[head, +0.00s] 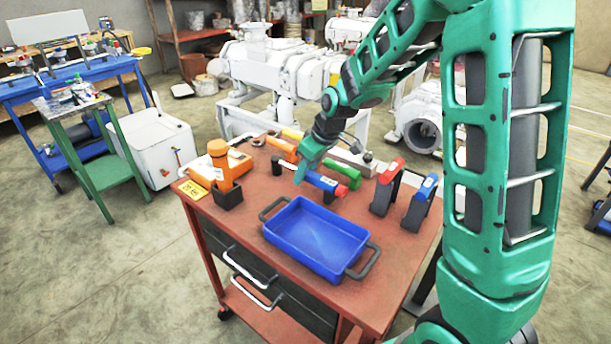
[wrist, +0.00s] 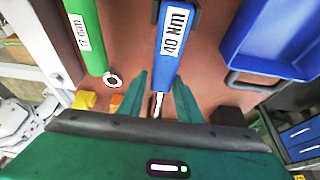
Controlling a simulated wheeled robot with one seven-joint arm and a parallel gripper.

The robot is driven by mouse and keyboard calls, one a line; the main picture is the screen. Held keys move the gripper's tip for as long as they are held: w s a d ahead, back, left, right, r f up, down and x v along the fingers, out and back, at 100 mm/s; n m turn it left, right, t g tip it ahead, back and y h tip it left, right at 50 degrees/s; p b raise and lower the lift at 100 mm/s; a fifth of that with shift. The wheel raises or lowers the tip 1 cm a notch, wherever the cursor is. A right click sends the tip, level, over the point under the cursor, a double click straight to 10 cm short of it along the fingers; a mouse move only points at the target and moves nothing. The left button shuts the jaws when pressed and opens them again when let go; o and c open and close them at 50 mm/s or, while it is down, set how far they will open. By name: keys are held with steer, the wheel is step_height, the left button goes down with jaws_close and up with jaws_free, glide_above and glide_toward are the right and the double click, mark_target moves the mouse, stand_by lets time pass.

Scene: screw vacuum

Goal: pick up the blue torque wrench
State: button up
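The blue torque wrench (wrist: 175,42) has a blue handle with a white "40 Nm" label and a thin metal shaft, seen in the wrist view. In the head view a handle with red and blue parts (head: 341,190) lies beside the tray; it is partly behind my gripper. My gripper (head: 301,177) is low over the table at the left end of this handle. In the wrist view my gripper (wrist: 160,92) is open, with one finger on each side of the wrench's shaft and the near end of its handle. I cannot tell whether either finger touches it.
A green-handled wrench (wrist: 88,38) lies close to the left in the wrist view. The blue tray (head: 315,236) is on the near side. A red clamp-like tool (head: 390,172) and a blue one (head: 427,186) stand to the right. An orange tool (head: 219,155) stands in a black block to the left.

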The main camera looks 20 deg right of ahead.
jaws_close()
steer(key=shift+r, duration=0.1)
steer(key=shift+w+r, duration=0.1)
steer(key=shift+r, duration=0.1)
step_height(320, 180, up, 4)
steer(key=s+a+r, duration=0.5)
steer(key=a+r, duration=0.1)
steer(key=a, duration=0.4)
steer(key=shift+s+a+r, duration=0.15)
steer(key=shift+s+r, duration=0.15)
